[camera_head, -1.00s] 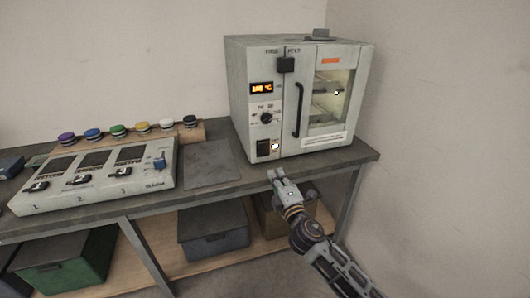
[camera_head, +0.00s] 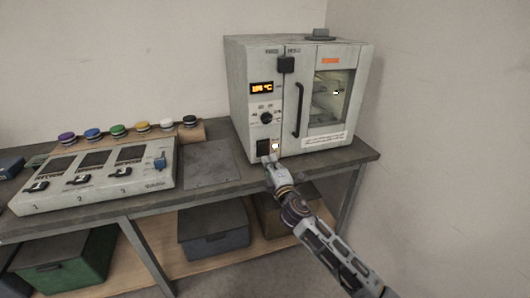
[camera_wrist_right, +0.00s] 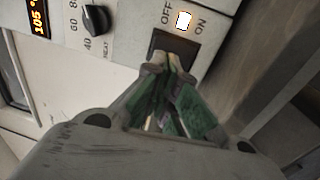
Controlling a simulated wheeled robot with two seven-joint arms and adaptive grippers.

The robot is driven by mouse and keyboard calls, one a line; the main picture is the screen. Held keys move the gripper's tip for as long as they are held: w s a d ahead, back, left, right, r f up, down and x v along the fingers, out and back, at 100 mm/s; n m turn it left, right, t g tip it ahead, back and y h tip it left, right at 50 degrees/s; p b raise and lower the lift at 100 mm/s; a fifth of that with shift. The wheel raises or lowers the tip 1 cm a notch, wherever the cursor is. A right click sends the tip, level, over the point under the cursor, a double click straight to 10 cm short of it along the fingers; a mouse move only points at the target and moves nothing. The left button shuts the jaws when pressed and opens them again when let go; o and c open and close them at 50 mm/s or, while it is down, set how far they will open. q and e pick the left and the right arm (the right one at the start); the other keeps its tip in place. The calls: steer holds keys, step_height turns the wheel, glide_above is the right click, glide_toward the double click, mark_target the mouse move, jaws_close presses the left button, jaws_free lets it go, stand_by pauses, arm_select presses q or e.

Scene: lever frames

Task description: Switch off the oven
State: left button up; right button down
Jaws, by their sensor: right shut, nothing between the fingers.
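The oven (camera_head: 240,95) is a pale grey cabinet on the bench, with a lit orange display (camera_head: 261,88) and a glass door window. Its dark power switch (camera_head: 263,147) is low on the front panel, beside a lit white lamp (camera_head: 275,146). In the right wrist view the switch (camera_wrist_right: 174,44) sits by the OFF and ON labels, and the display (camera_wrist_right: 37,17) reads about 105 °C. My right gripper (camera_head: 268,159) is shut and empty, its fingertips (camera_wrist_right: 167,64) at the switch's near edge. I cannot tell whether they touch it. My left gripper is out of view.
A black knob (camera_head: 266,118) and a vertical door handle (camera_head: 299,109) are on the oven front. A grey control box (camera_head: 100,178) with sliders stands to the left, several coloured knobs behind it. A flat plate (camera_head: 208,163) lies between. Bins sit on the lower shelf.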

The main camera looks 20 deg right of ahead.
mark_target(263, 147)
steer(key=shift+w+r, duration=0.15)
steer(key=shift+w, duration=0.95)
steer(key=shift+w+a+r, duration=0.1)
steer(key=shift+w+r, duration=0.05)
steer(key=shift+w, duration=1.75)
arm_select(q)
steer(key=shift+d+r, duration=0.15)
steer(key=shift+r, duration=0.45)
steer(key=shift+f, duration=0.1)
